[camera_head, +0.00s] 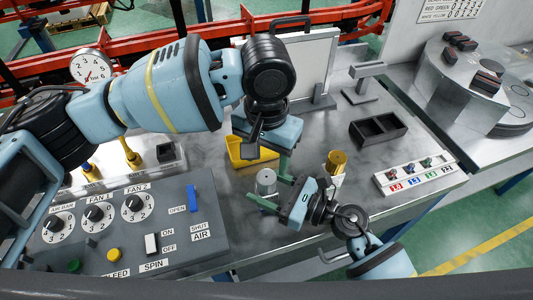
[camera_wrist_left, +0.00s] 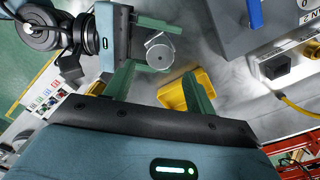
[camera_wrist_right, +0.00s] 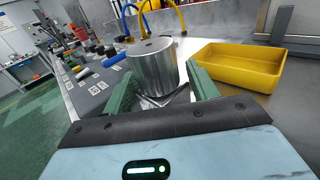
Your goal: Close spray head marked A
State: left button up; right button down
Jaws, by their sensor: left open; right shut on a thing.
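A silver metal cylinder (camera_head: 265,182) stands upright on the metal bench. It also shows in the left wrist view (camera_wrist_left: 160,53) and the right wrist view (camera_wrist_right: 152,66). My right gripper (camera_head: 272,194) is shut on this cylinder, a green finger on either side. My left gripper (camera_wrist_left: 160,88) is open and empty, above the bench near the cylinder and the yellow bin. I cannot read a letter A on anything, so I cannot tell which part is spray head A. A brass cylinder (camera_head: 336,161) stands to the right of the silver one.
A yellow bin (camera_head: 236,158) sits behind the silver cylinder. A grey control panel (camera_head: 125,228) with dials, a blue AIR lever (camera_head: 193,198) and a white SPIN switch (camera_head: 151,244) is at left. A black tray (camera_head: 379,130) and a labelled strip (camera_head: 421,174) lie at right.

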aim_at(266, 177)
dwell(0.4)
pick_arm(q)
jog(key=shift+f, duration=3.95)
jog(key=c, duration=1)
jog(key=shift+o, duration=0.2)
jog(key=m, duration=0.3)
jog(key=shift+m, duration=0.4)
jog(key=m, duration=0.5)
jog(key=shift+m, duration=0.3)
